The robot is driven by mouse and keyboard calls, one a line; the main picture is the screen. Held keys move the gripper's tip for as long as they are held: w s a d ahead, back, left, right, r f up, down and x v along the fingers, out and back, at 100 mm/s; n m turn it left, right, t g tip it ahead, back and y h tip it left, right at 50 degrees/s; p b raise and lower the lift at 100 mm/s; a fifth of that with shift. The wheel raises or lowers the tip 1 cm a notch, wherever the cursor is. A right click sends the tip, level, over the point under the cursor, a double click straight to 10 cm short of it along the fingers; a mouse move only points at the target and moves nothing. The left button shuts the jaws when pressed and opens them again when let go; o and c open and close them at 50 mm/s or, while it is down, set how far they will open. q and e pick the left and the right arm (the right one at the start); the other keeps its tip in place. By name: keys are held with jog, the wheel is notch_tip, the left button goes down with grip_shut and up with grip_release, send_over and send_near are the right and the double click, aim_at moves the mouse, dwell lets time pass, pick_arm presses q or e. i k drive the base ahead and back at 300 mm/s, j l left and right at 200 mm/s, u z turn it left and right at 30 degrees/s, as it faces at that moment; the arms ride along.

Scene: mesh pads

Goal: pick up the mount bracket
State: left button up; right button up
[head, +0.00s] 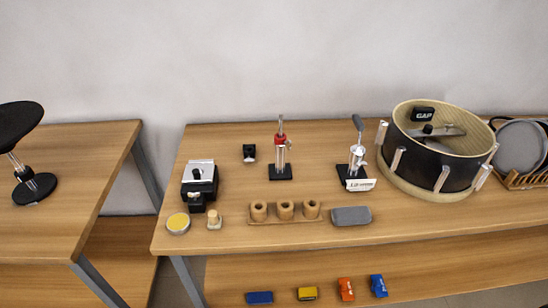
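I cannot tell for sure which thing is the mount bracket. A small black block-like piece (249,153) stands alone near the back of the table, left of the red-topped stand (280,140). A grey metal piece with a black knob (445,131) lies inside the open black drum (420,165) at the right, partly hidden by its wall. A black device with a silver top (200,177) stands at the table's left. Neither of my grippers is in view, and nothing is seen being held.
The wooden table (235,240) also holds a lever stand (357,160), a holder with three wooden cups (285,211), a grey block (351,215) and a yellow-topped tin (178,223). Coloured blocks (307,293) lie on the lower shelf. A second table (80,190) stands left, across a gap.

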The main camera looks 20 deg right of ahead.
aim_at(249, 150)
jog(key=i+j+z, duration=0.1)
jog(key=j, duration=0.25)
jog(key=i+j, duration=0.2)
jog(key=j, duration=0.2)
jog(key=i+j+z, duration=0.15)
jog(key=j, duration=0.2)
jog(key=i+j+z, duration=0.1)
jog(key=j, duration=0.3)
jog(key=i, duration=0.05)
